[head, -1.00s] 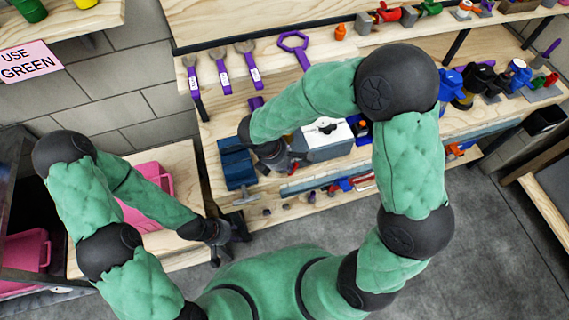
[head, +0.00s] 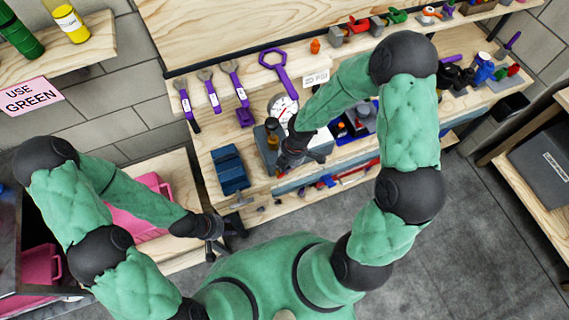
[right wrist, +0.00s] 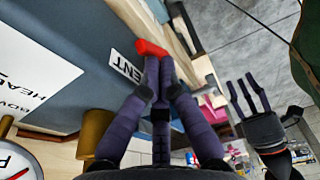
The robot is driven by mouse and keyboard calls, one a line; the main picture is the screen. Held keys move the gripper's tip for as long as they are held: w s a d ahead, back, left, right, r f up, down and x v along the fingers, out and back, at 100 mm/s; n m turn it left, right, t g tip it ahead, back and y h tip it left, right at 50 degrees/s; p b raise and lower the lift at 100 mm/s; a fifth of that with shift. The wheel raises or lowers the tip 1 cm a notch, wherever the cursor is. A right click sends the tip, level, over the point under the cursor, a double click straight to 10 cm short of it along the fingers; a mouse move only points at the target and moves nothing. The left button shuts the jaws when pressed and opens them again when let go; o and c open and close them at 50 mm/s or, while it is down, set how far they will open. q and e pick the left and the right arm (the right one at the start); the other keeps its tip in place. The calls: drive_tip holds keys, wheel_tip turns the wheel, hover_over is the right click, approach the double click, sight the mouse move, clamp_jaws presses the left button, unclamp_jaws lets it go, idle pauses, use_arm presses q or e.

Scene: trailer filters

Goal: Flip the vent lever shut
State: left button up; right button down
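The vent lever (right wrist: 152,48) is a small red handle on the side of a grey-blue housing (right wrist: 75,35), next to a white label reading "ENT", its start hidden. My right gripper (right wrist: 158,64) has its fingertips together just in front of the lever, at or almost touching it. I see nothing between the fingers. In the head view my right gripper (head: 293,158) is over the front of the housing (head: 264,150) and hides the lever. My left gripper (head: 226,226) is away at lower left, by the side table. It also shows in the right wrist view (right wrist: 248,95), fingers apart.
A round white gauge (head: 283,107) and a brass fitting (right wrist: 95,130) are on the housing. A blue vise (head: 229,170) stands left of it on the wooden bench. Purple wrenches (head: 238,92) lie behind. A blue tray (head: 352,128) is to the right. Open floor lies in front.

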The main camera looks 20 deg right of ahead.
drive_tip(key=shift+d+f+p, duration=0.1)
drive_tip(key=shift+d+p, duration=0.3)
drive_tip(key=shift+p, duration=0.05)
drive_tip(key=shift+d+f, duration=0.55)
drive_tip(key=shift+d, duration=0.05)
drive_tip(key=shift+a, duration=0.15)
drive_tip(key=shift+a+f+b, duration=0.35)
drive_tip(key=shift+a+b, duration=0.15)
drive_tip(key=shift+a, duration=0.15)
drive_tip(key=shift+r, duration=0.1)
